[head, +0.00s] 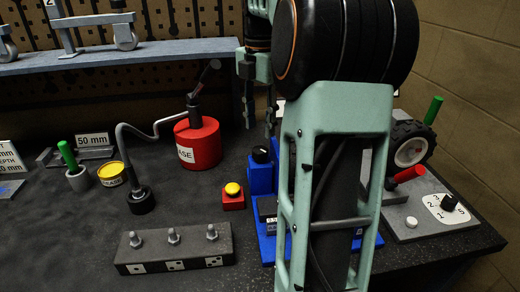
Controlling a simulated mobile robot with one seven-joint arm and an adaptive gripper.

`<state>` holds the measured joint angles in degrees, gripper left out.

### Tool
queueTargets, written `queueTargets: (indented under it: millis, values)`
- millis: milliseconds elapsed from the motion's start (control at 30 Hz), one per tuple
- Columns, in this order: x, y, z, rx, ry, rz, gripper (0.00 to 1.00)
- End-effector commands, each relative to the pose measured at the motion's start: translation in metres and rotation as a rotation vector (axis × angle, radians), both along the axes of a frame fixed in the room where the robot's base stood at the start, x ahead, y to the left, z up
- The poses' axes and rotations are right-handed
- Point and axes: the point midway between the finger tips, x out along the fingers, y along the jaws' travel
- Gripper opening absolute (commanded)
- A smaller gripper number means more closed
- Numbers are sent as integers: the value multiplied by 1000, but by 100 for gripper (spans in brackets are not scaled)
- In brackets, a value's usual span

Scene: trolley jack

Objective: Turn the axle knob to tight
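No knob in the head view bears a readable axle or tight label, so I cannot tell for certain which one is the axle knob. A black knob (261,155) sits on top of the blue jack (260,178). A rubber wheel (411,149) stands at the right, and its axle side is partly hidden behind my arm. A black pointer knob (449,203) sits on a white numbered dial at the right. My gripper (259,122) hangs above and behind the black knob on the jack. Its fingers point down, apart, with nothing visible between them.
A red grease can (198,143) with a bent hose and a red box with a yellow button (233,196) stand left of the jack. A grey block with several bolts (174,247) lies in front. A red handle (408,174) is at the right. A shelf (120,56) runs behind.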

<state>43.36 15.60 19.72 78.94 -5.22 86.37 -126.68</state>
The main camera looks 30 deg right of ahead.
Motion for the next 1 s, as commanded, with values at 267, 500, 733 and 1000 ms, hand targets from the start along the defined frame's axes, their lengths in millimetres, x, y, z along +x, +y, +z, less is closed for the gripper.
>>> queueTargets:
  millis: [267,500,733,1000]
  values:
    - [-1,0,-53,2,2,-1,38]
    - [0,0,-71,0,0,-1,38]
    - [0,0,-72,0,-1,-1,38]
    - [0,0,-72,0,0,-1,14]
